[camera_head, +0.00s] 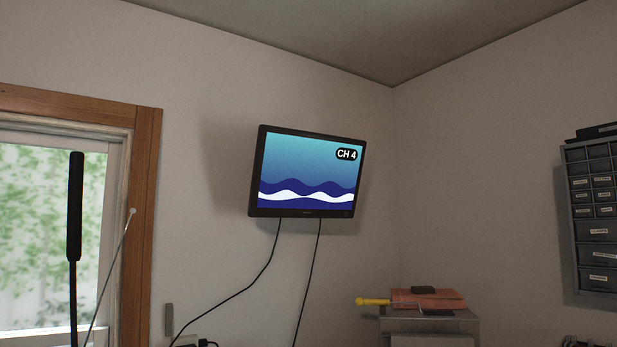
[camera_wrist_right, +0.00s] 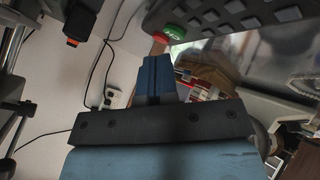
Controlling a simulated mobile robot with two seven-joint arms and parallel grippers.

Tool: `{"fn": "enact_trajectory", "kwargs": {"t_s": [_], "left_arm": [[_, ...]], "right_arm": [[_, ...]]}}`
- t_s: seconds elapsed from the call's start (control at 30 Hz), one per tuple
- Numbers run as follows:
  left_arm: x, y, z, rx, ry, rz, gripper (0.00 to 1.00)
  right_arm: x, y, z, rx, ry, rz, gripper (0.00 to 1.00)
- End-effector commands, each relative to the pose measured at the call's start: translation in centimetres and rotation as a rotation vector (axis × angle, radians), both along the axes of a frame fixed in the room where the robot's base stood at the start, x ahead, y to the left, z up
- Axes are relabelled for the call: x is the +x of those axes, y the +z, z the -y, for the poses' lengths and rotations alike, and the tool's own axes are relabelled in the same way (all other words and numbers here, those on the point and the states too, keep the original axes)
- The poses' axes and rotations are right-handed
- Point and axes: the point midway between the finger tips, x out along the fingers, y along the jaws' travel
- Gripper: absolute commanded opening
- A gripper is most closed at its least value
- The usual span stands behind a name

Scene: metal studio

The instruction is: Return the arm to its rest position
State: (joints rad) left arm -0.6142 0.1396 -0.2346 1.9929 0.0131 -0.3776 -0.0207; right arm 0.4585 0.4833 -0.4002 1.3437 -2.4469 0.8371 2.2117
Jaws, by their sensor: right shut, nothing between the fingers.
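My right gripper (camera_wrist_right: 157,78) shows in the right wrist view. Its blue fingers are pressed together in the middle of the picture, in front of a dark bar with screws, and hold nothing. Beyond the fingers, at the upper right, is a large dark panel with rows of raised keys (camera_wrist_right: 235,12), like a remote control; it is cut off by the picture edge. I cannot tell how far these are from the fingers. Neither arm nor gripper shows in the head view.
A wall screen (camera_head: 305,172) reads "CH 4", with cables hanging below. A small cabinet (camera_head: 465,326) bears an orange cloth (camera_head: 430,299) and a yellow-handled tool (camera_head: 372,301). A drawer rack (camera_head: 596,230) hangs at right; a window is at left. A white socket (camera_wrist_right: 113,98) has cables.

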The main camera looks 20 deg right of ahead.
Motion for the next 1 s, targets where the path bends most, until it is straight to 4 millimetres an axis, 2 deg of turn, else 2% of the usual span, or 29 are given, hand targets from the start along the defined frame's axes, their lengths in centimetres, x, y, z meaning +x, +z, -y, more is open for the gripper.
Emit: {"fn": "enact_trajectory", "kwargs": {"t_s": [0.6, 1.0], "left_arm": [[0.0, 5.7, 0.0, -0.001, 0.000, 0.002, 0.43], [0.0, 5.6, 0.0, 0.000, 0.000, 0.001, 0.43]], "right_arm": [[0.0, 5.9, 0.0, 0.000, 0.001, -0.001, 0.00], [0.0, 5.9, 0.0, 0.000, 0.000, 0.000, 0.00]]}}
